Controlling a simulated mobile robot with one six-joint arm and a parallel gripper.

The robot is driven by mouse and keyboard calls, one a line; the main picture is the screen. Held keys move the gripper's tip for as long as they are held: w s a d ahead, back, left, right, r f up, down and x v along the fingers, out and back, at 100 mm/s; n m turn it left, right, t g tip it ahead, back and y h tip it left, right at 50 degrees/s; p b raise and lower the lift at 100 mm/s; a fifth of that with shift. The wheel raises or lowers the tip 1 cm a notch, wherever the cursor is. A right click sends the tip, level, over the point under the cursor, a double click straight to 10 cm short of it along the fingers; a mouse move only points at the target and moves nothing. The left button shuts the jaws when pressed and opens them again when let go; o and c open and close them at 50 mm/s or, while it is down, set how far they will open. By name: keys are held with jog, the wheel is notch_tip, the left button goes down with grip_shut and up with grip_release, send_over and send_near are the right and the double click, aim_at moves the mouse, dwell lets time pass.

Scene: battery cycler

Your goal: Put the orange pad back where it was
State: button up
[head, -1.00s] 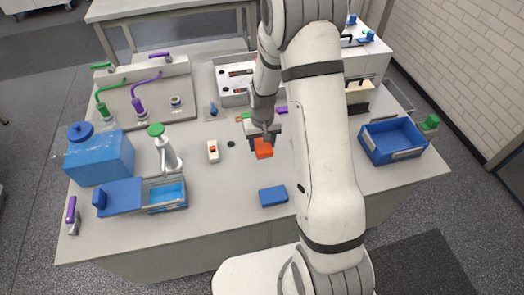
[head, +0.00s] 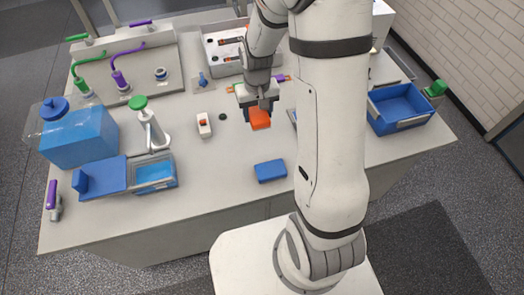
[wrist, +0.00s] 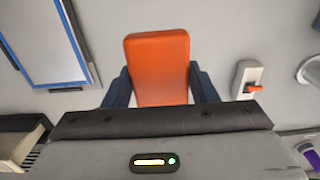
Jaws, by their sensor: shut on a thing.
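The orange pad (head: 260,119) is a small flat block above the middle of the grey worktop. My gripper (head: 259,106) is shut on it, and the arm comes down from above. In the wrist view the pad (wrist: 158,62) is upright in the picture, between the two dark fingers (wrist: 160,88), with its far end sticking out past them. Whether the pad touches the worktop cannot be told. A blue-framed pale panel (wrist: 45,38) lies on one side of it, mostly hidden behind my arm in the head view.
A white switch box with a red rocker (head: 204,124) stands left of the pad. A blue block (head: 270,171) lies nearer the front edge. A blue open bin (head: 399,107) is at right. A blue tank (head: 80,138) and an open blue-lidded box (head: 154,175) are at left.

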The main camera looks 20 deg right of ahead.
aim_at(261, 145)
jog(key=shift+s+f+b, duration=0.2)
jog(key=shift+s+b, duration=0.5)
jog(key=shift+s, duration=0.4)
jog(key=shift+s+f, duration=0.25)
notch_tip(261, 145, down, 9)
jog(key=shift+f, duration=0.1)
jog(key=shift+f+b, duration=0.15)
jog(key=shift+b, duration=0.2)
jog(key=o, duration=1)
